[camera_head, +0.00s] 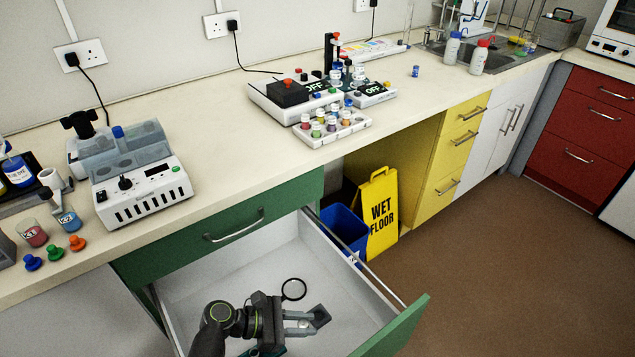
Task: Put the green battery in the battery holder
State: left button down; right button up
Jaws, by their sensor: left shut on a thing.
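My left gripper (308,322) is low inside the open drawer (240,273). Its fingers are shut on a small dark grey piece (320,315) at their tips; I cannot tell what it is. I cannot make out the green battery or the battery holder for certain. A dark green edge (270,351) shows beside the gripper at the bottom of the picture, mostly hidden. My right gripper is not in view.
A black ring (293,289) lies in the drawer near the gripper. The drawer's green front (395,328) and side walls surround the arm. The counter above bears a white device (140,185), a vial tray (331,127) and a small blue item (416,71).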

pick_arm(q)
jog(key=w+a+r+n+t+y, duration=0.2)
jog(key=w+a+r+n+t, duration=0.15)
jog(key=a+r, duration=0.85)
jog(key=s+a+r+n+t, duration=0.1)
jog(key=s+a+r, duration=0.1)
jog(key=r, duration=0.4)
jog(key=s+a+r+t+b, duration=0.1)
jog(key=s+a+r, duration=0.1)
jog(key=s+r, duration=0.2)
notch_tip(320, 180, up, 3)
jog(key=shift+a+f+n, duration=0.1)
jog(key=shift+a+n, duration=0.2)
jog(key=shift+n, duration=0.05)
jog(key=shift+s+a, duration=0.1)
